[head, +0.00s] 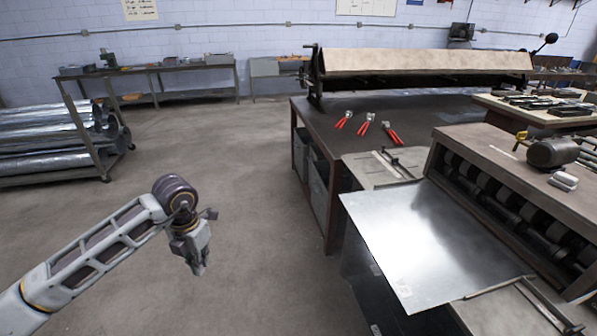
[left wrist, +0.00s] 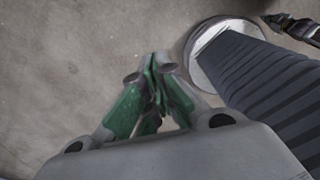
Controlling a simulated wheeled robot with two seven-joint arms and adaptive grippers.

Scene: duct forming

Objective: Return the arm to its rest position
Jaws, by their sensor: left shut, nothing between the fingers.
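My left arm (head: 100,245) comes in from the lower left in the head view and reaches out over bare floor. My left gripper (head: 199,268) hangs down at its end, shut and empty, to the left of the workbench and touching nothing. In the left wrist view the fingers of the left gripper (left wrist: 155,62) are drawn together with nothing between them. A dark ribbed column with a pale round base, likely part of my own body, shows beside them. My right gripper is not in view.
A shiny metal sheet (head: 420,240) lies by the roller machine (head: 500,195) at right. Several red-handled tools (head: 366,124) lie on the dark workbench (head: 318,190). A rack of metal ducts (head: 50,130) stands at left. The concrete floor (head: 235,170) between is clear.

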